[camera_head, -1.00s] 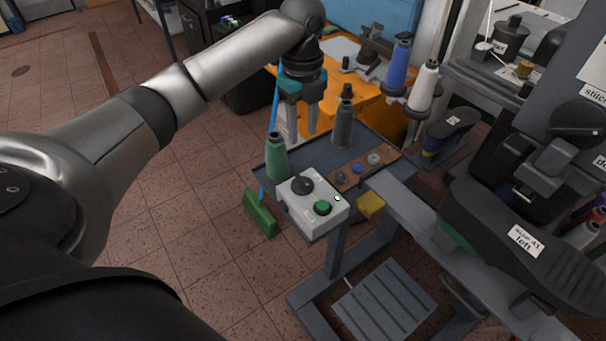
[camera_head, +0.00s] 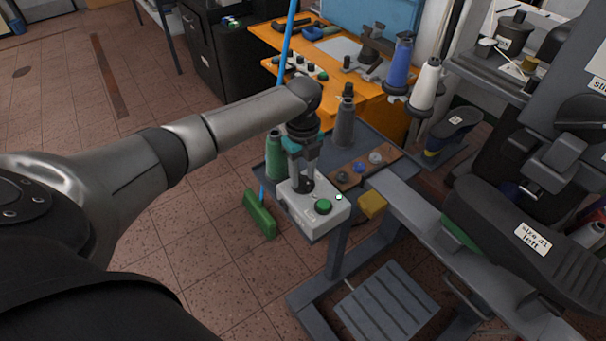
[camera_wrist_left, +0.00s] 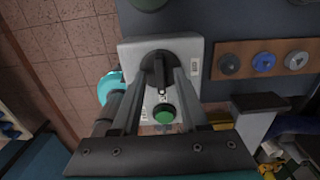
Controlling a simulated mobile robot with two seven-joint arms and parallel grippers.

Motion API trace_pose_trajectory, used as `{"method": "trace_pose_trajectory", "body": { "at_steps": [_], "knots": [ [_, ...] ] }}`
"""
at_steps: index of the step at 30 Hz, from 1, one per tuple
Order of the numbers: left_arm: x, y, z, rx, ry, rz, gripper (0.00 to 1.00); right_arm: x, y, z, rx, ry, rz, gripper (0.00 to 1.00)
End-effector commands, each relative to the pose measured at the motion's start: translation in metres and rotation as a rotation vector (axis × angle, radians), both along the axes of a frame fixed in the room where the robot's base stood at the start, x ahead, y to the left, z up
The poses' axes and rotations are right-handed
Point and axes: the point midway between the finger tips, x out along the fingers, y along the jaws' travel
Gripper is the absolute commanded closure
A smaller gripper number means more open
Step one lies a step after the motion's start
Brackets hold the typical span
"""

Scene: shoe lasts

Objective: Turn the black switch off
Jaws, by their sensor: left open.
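The black switch (camera_wrist_left: 158,70) is a rotary knob on a light grey control box (camera_head: 318,222) at the near end of the machine's tray. A green button (camera_head: 323,206) sits beside it on the same box. My left gripper (camera_head: 303,180) is open over the knob, pointing down. In the left wrist view its fingers (camera_wrist_left: 157,78) lie on either side of the knob's raised grip; I cannot tell whether they touch it. The gripper partly hides the knob in the head view. My right gripper is not in view.
A green thread cone (camera_head: 275,158) and a dark grey cone (camera_head: 345,125) stand on the tray near my left arm. A brown strip with several round knobs (camera_head: 358,167) lies right of the box. A green brush (camera_head: 259,214) is below left.

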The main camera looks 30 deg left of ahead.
Motion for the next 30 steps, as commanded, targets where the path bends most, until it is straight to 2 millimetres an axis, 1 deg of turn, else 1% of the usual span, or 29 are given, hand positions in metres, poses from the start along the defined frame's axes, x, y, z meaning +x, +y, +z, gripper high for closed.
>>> {"method": "trace_pose_trajectory", "body": {
  "at_steps": [3, 9, 21, 30],
  "knots": [
    [0.0001, -0.0001, -0.0029, 0.000, 0.000, -0.001, 0.56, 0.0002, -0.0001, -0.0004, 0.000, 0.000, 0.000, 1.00],
    [0.0001, -0.0002, -0.0027, 0.000, -0.001, -0.001, 0.56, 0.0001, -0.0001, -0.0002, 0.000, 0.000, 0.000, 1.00],
    [0.0001, -0.0002, -0.0023, 0.000, 0.000, -0.001, 1.00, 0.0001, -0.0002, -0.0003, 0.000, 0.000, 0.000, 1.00],
    [0.0001, 0.0000, -0.0022, 0.000, 0.000, 0.000, 1.00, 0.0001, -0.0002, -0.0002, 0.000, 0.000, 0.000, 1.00]
  ]
}}
